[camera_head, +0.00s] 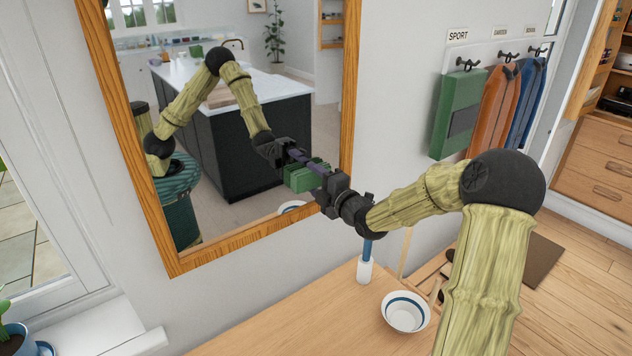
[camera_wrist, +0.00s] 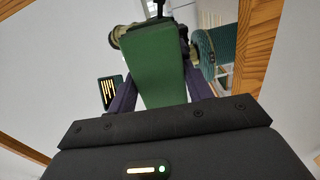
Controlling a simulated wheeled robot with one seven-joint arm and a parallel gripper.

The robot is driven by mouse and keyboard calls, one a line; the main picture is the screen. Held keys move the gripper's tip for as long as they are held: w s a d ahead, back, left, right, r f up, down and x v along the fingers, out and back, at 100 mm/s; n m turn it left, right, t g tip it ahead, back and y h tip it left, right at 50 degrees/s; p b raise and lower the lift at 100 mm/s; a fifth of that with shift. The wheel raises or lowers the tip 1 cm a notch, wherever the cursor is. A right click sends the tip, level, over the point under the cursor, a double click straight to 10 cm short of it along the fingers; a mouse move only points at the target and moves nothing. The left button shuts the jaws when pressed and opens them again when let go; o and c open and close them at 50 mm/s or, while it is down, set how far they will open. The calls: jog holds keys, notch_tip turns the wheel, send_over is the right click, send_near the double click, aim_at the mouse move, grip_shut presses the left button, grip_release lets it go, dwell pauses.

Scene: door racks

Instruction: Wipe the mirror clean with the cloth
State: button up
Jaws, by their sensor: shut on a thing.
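The mirror (camera_head: 285,205) hangs on the white wall in a wooden frame (camera_head: 220,245). It reflects my arm and a kitchen; I can make out no clear smudge on it. My gripper (camera_head: 312,172) is close in front of the mirror's lower right part. It is shut on the green cloth (camera_head: 300,180), a folded block. In the wrist view the cloth (camera_wrist: 158,65) sits between the two purple fingers, in front of the mirror glass. I cannot tell whether the cloth touches the glass.
A wooden table (camera_head: 300,318) stands below the mirror with a white bowl with a blue band (camera_head: 405,312) and a white holder with a blue handle (camera_head: 365,268). Green, orange and blue items hang from wall hooks (camera_head: 468,64) at right. A plant (camera_head: 15,335) stands at lower left.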

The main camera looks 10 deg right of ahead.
aim_at(302, 185)
jog(key=shift+s+a+f+b, duration=0.15)
jog(key=shift+s+a+b, duration=0.2)
jog(key=shift+a+b, duration=0.5)
jog(key=shift+s+a+b, duration=0.25)
jog(key=shift+a+b, duration=0.25)
jog(key=shift+a, duration=0.05)
jog(key=shift+s+a+b, duration=0.2)
jog(key=shift+a+b, duration=0.25)
jog(key=shift+a, duration=0.05)
jog(key=shift+s+d, duration=0.1)
jog(key=shift+d, duration=0.05)
jog(key=shift+b+v, duration=0.3)
jog(key=shift+v, duration=2.55)
jog(key=v, duration=0.3)
jog(key=shift+b, duration=0.3)
